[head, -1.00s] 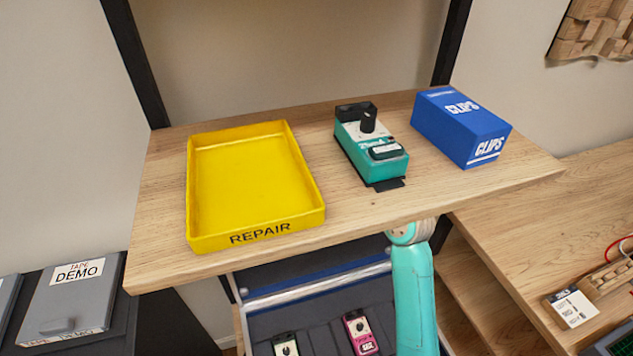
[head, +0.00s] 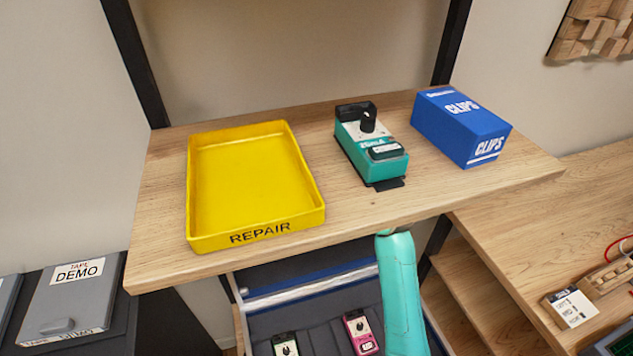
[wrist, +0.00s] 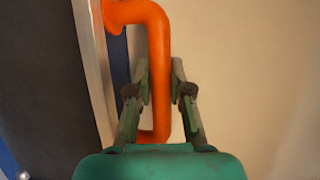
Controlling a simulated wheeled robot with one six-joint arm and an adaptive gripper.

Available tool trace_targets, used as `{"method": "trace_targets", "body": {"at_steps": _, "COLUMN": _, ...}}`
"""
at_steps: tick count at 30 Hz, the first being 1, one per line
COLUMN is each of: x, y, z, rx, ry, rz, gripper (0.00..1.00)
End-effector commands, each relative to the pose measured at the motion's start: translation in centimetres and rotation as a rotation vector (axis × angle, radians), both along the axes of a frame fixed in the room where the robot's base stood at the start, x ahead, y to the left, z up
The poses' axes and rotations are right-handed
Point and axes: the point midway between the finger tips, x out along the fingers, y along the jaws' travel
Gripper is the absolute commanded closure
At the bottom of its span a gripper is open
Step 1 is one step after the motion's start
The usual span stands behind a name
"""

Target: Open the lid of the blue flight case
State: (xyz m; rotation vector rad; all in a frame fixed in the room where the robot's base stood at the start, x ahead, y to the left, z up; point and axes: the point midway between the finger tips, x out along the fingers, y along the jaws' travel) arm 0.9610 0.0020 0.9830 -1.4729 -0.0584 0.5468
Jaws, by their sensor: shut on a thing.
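The flight case shows in the head view below the shelf, with a dark padded interior and a silver edge (head: 310,287) with blue trim. Its inside is visible, so the lid stands at least partly open; the top is hidden by the shelf. In the wrist view a dark panel (wrist: 45,75) with silver and blue edging stands at the left, and an orange handle (wrist: 160,45) sticks out beside it. My gripper (wrist: 160,77) is shut on the handle, one finger on each side. In the head view my gripper is hidden behind the shelf.
A wooden shelf (head: 350,215) overhangs the case. It carries a yellow REPAIR tray (head: 205,243), a teal pedal (head: 370,145) and a blue CLIPS box (head: 460,125). A green-white pedal (head: 286,345) and a pink pedal (head: 360,333) lie in the case. A workbench (head: 560,210) stands right.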

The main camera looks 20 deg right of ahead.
Motion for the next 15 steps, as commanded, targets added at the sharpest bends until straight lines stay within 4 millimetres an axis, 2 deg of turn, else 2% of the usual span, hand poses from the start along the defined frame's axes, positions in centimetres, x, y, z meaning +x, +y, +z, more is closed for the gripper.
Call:
{"method": "trace_targets", "body": {"at_steps": 7, "x": -1.0, "y": 0.0, "z": -0.1, "rx": 0.001, "ry": -0.02, "rz": 0.001, "gripper": 1.0}}
{"method": "trace_targets", "body": {"at_steps": 15, "x": -5.2, "y": 0.0, "z": 0.3, "rx": 0.0, "ry": -0.126, "rz": 0.001, "gripper": 1.0}}
